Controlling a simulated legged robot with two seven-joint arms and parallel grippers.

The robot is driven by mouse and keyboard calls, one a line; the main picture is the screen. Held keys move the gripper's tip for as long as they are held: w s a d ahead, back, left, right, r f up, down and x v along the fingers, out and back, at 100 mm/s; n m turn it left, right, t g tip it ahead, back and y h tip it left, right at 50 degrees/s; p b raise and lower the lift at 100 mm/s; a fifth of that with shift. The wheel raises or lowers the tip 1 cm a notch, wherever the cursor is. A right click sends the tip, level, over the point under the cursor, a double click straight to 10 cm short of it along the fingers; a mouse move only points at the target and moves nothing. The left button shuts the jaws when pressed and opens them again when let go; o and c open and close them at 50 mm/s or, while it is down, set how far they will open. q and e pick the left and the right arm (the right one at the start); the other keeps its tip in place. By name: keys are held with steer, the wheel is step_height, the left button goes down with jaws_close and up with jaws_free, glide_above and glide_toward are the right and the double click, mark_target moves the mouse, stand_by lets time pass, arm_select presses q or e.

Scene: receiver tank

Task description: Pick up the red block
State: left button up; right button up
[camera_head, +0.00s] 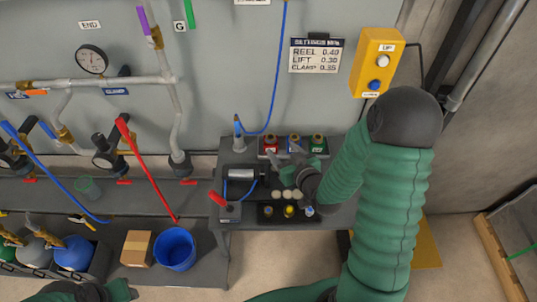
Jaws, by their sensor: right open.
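No plain red block can be made out with certainty. A small red item (271,146) stands at the left of a rack at the back of the grey bench (245,223), beside a blue and a green one; each has a round pale top. My right gripper (289,166) is open over the bench, just in front of this rack, and partly covers the blue item's front. Nothing shows between its fingers.
A red-handled device (228,208) stands at the bench's left. A dark tray (268,219) with small round items lies at the front. Pipes and valves with red and blue levers are at left. A blue bucket (174,249) and a cardboard box (137,248) stand below.

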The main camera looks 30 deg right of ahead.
mark_target(272, 140)
steer(key=w+d+f+b, duration=0.1)
steer(key=b, duration=0.1)
steer(key=w+d+f+b, duration=0.1)
steer(key=w+b, duration=0.1)
steer(key=b, duration=0.1)
steer(key=shift+f, duration=0.15)
steer(key=w, duration=0.4)
steer(key=shift+w+a+f+b, duration=0.25)
steer(key=shift+f+b, duration=0.1)
steer(key=shift+f, duration=0.05)
steer(key=shift+w+f, duration=0.1)
steer(key=shift+w, duration=0.3)
steer(key=b+x, duration=0.1)
steer(key=x, duration=0.1)
steer(key=b+x, duration=0.1)
steer(key=x, duration=0.1)
steer(key=shift+w+d+f, duration=0.1)
steer(key=shift+d+f, duration=0.05)
steer(key=shift+d, duration=0.1)
steer(key=shift+w+d, duration=0.2)
steer(key=shift+w, duration=0.15)
steer(key=shift+a, duration=0.2)
steer(key=c, duration=0.4)
jaws_close()
